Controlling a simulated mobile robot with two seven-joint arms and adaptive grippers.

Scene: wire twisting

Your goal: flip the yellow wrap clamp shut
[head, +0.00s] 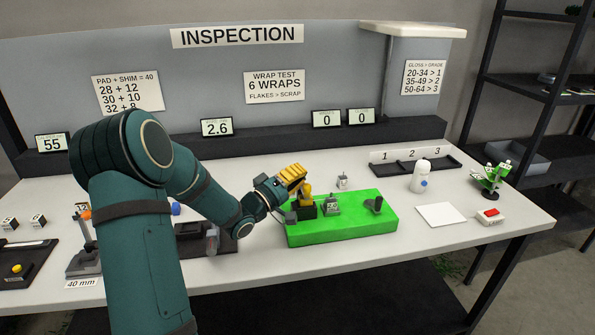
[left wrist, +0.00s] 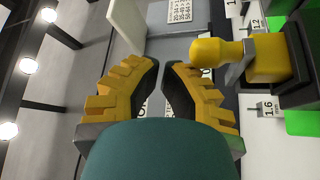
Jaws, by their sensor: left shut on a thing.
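The yellow wrap clamp (head: 306,197) stands at the left end of the green block (head: 345,230), with its rounded knob upright. My left gripper (head: 297,172), with yellow ribbed fingers, is just above and beside the knob in the head view. In the left wrist view the clamp (left wrist: 211,51) shows its knob pointing left, close to the right-hand finger. My left gripper (left wrist: 161,64) has its fingertips drawn close together; I cannot make out what is between them. The clamp's far side is hidden. My right gripper is not in view.
A grey fixture (head: 332,205) and a dark post (head: 375,205) stand on the green block, right of the clamp. A white bottle (head: 421,177), a white card (head: 441,215) and a red-button box (head: 490,216) are farther right. A dark tray (head: 190,243) lies left of the block.

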